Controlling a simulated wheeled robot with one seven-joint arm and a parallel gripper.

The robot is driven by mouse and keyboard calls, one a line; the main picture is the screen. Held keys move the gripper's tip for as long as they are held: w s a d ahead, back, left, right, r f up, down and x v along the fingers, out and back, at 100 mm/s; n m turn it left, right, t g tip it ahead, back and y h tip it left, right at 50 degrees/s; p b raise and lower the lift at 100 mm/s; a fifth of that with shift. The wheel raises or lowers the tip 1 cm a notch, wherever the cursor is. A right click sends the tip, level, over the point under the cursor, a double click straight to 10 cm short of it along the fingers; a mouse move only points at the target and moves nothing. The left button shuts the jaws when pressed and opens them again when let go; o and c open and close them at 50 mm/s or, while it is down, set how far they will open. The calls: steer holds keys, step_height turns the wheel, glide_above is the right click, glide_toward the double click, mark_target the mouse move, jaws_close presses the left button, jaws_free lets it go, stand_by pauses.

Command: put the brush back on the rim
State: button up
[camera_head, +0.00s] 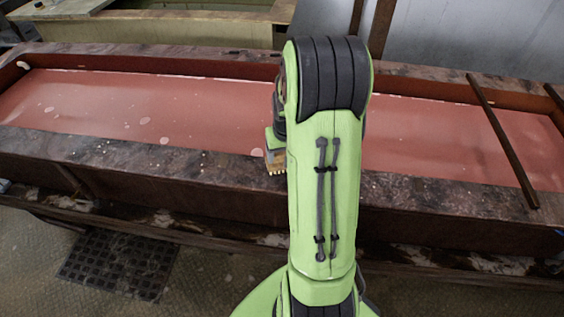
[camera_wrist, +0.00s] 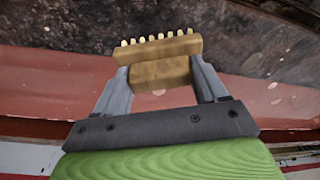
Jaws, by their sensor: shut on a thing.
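The brush (camera_wrist: 160,47) is a wooden block with a row of pale bristle tufts along one edge. In the wrist view my gripper (camera_wrist: 160,78) is shut on it, with a grey finger at each side of its wooden grip. In the head view part of the brush (camera_head: 276,161) shows left of my arm, bristles downward, at the near rim's inner edge. The near rim (camera_head: 190,163) of the long trough is dark, mottled and flat. It also shows behind the brush in the wrist view (camera_wrist: 60,22). I cannot tell whether the bristles touch the rim.
The trough holds reddish liquid (camera_head: 130,108) with pale patches. A dark bar (camera_head: 503,140) lies across the trough at the right. A dark grate (camera_head: 118,262) lies on the floor at the near left. The near rim left of the brush looks largely clear. My arm hides the middle.

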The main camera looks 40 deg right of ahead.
steer(key=x, duration=0.3)
steer(key=shift+a+f, duration=0.2)
steer(key=shift+f, duration=0.1)
steer(key=shift+s, duration=0.1)
steer(key=shift+f+b, duration=0.15)
steer(key=shift+b, duration=0.2)
steer(key=o, duration=1.3)
steer(key=shift+o, duration=0.2)
steer(key=p+v, duration=0.2)
steer(key=v, duration=1)
steer(key=s+a+r+n+t, duration=0.1)
steer(key=s+a+r+n, duration=0.1)
steer(key=a+r, duration=0.35)
steer(key=s+a+r+n+t, duration=0.1)
steer(key=s+a+r, duration=0.15)
steer(key=a, duration=0.65)
steer(key=s+a+r+n+t+y, duration=0.1)
steer(key=s+a+r+n, duration=0.1)
steer(key=s+a, duration=0.5)
steer(key=shift+s+n+t, duration=0.3)
steer(key=shift+s+n, duration=0.2)
steer(key=shift+s, duration=0.3)
